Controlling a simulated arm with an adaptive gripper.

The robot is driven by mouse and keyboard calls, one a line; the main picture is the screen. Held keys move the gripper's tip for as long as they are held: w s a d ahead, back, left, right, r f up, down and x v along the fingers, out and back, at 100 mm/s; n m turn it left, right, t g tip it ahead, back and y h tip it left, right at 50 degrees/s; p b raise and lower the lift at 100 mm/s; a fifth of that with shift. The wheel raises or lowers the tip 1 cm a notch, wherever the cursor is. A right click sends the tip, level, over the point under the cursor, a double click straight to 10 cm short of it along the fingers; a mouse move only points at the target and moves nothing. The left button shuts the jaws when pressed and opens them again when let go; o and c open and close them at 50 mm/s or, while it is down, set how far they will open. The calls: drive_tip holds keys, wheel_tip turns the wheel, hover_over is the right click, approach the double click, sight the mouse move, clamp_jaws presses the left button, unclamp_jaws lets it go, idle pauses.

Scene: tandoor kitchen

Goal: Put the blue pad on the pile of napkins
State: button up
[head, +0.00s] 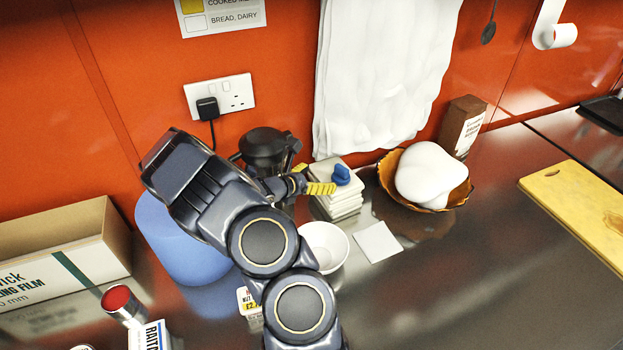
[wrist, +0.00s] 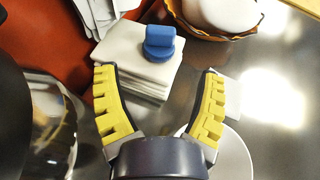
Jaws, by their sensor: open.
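The blue pad (head: 341,175) sits on top of the pile of napkins (head: 338,204), a stack of white squares against the back wall. In the wrist view the blue pad (wrist: 162,43) rests on the top napkin, near the far side of the pile (wrist: 128,55). My gripper (wrist: 157,72) is open and empty, its yellow fingers spread on the near side of the pad, with a gap between them and it. In the head view my gripper (head: 320,188) is beside the pile, partly hidden by my arm.
A white bowl (head: 325,243) stands in front of the pile. A loose white napkin (head: 378,242) lies to the right. A orange bowl (head: 451,199) with a white mound is farther right. A dark grinder-like appliance (head: 266,148) stands left.

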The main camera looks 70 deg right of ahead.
drive_tip(key=shift+v, duration=1.25)
drive_tip(key=s+a+r+m+g+y, duration=0.1)
drive_tip(key=s+a+r+m+y, duration=0.15)
drive_tip(key=a+r+m, duration=1)
drive_tip(key=s+a+r+t+y, duration=0.1)
drive_tip(key=a+y, duration=0.2)
drive_tip(key=a, duration=0.7)
drive_tip(key=s+a+t+y, duration=0.2)
drive_tip(key=a+y, duration=0.1)
drive_tip(key=a, duration=0.8)
drive_tip(key=s+a+r+m+t+y, duration=0.1)
drive_tip(key=a+y, duration=0.3)
drive_tip(key=a, duration=0.6)
drive_tip(key=shift+s+a+r, duration=0.2)
drive_tip(key=shift+s+r, duration=0.15)
drive_tip(key=shift+s, duration=0.2)
